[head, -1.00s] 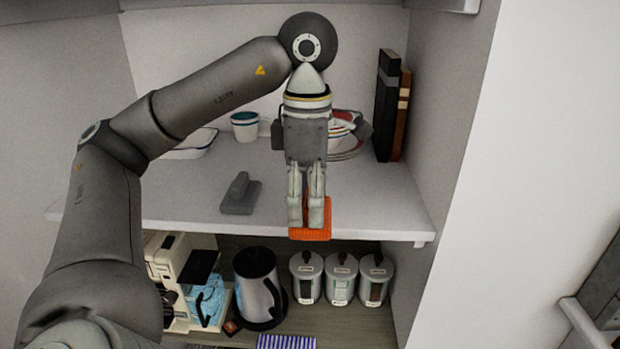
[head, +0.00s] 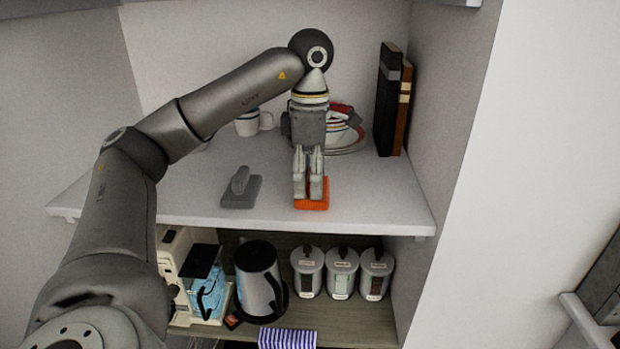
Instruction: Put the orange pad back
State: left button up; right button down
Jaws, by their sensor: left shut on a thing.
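The orange pad (head: 313,205) shows in the head view at the front part of the upper white shelf (head: 390,205), right of the middle. My left gripper (head: 308,192) points down and is shut on the pad from above. Its fingers hide the upper middle of the pad. The pad looks to be at or just above the shelf surface; I cannot tell if it touches. A similar grey pad (head: 241,190) with a raised handle lies on the shelf to the left. My right gripper is not in view.
Below are a coffee machine, a kettle (head: 259,282), several canisters (head: 342,272) and a striped cloth (head: 287,338). The shelf right of the pad is clear.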

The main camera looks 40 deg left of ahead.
aim_at(310, 174)
pick_arm(q)
jog(key=shift+s+f, duration=0.1)
jog(key=shift+f, duration=0.05)
jog(key=o, duration=0.5)
jog(key=shift+f, duration=0.1)
jog(key=o, duration=0.5)
jog(key=shift+r+p, duration=1.55)
jog(key=shift+r, duration=2.45)
